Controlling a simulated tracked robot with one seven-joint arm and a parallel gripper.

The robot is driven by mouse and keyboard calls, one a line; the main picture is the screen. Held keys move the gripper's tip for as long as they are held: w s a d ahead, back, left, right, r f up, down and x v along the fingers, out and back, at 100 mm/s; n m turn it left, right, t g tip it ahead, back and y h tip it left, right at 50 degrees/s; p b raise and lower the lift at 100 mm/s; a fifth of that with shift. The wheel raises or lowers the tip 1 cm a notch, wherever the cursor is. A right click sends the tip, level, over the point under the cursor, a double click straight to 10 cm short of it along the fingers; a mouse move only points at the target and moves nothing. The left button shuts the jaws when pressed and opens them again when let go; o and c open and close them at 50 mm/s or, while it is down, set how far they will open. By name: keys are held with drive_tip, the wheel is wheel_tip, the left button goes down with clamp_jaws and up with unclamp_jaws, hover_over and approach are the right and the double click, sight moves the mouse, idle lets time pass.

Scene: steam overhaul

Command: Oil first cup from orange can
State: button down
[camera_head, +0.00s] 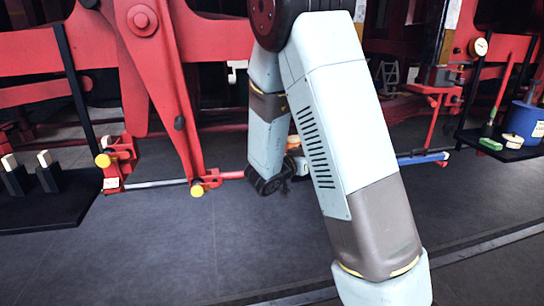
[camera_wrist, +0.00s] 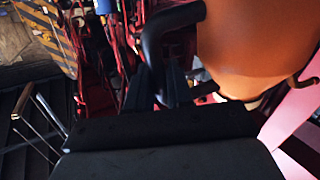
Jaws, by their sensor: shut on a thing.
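The orange can (camera_wrist: 258,45) fills the upper right of the wrist view, with its dark curved handle (camera_wrist: 150,40) at its left side. My gripper (camera_wrist: 167,85) is shut on this handle. In the head view my arm hides most of the gripper and can; only a small orange patch (camera_head: 293,142) shows behind it. Two yellow round caps on red fittings show in the head view, one at left (camera_head: 103,160) and one lower, at the end of a rod (camera_head: 197,190). I cannot tell which part is the first cup.
Red machinery (camera_head: 145,60) spans the back. A black shelf (camera_head: 50,212) at left holds two dark blocks with pale tops. A shelf (camera_head: 500,150) at right holds a blue pot (camera_head: 523,123) and a green-handled brush. The grey floor (camera_head: 150,255) in front is clear.

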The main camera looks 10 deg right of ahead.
idle(0.3)
drive_tip(key=shift+n, duration=0.8)
idle(0.5)
drive_tip(key=shift+m, duration=0.8)
drive_tip(key=shift+r+n+y, duration=0.1)
drive_tip(key=shift+n+y, duration=0.2)
drive_tip(key=shift+n, duration=0.8)
drive_tip(key=shift+m, duration=1.1)
